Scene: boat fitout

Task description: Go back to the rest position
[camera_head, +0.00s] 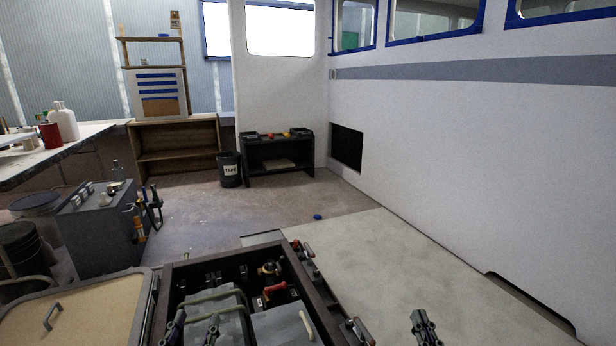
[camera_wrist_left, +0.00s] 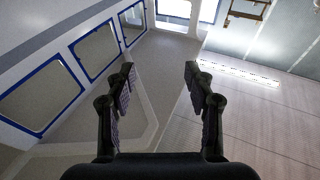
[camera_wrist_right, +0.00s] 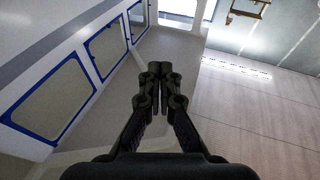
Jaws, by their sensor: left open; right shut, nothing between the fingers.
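My left gripper (camera_head: 193,325) shows at the bottom of the head view, in front of the open crate. Its two fingers stand apart with nothing between them, which the left wrist view (camera_wrist_left: 159,75) also shows. My right gripper (camera_head: 424,325) is at the bottom right of the head view, over the pale floor panel. Its fingers are closed together and empty in the right wrist view (camera_wrist_right: 160,75). Both wrist views look past the fingers at the cabin walls, windows and ceiling. No object is held by either gripper.
An open dark crate (camera_head: 318,307) with hoses and fittings is at the bottom centre. A tan lid panel (camera_head: 85,318) lies left of it. A grey cabinet (camera_head: 95,232), workbench (camera_head: 75,142) and TAPE bin (camera_head: 229,170) stand further back. The pale floor panel (camera_head: 400,262) is clear.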

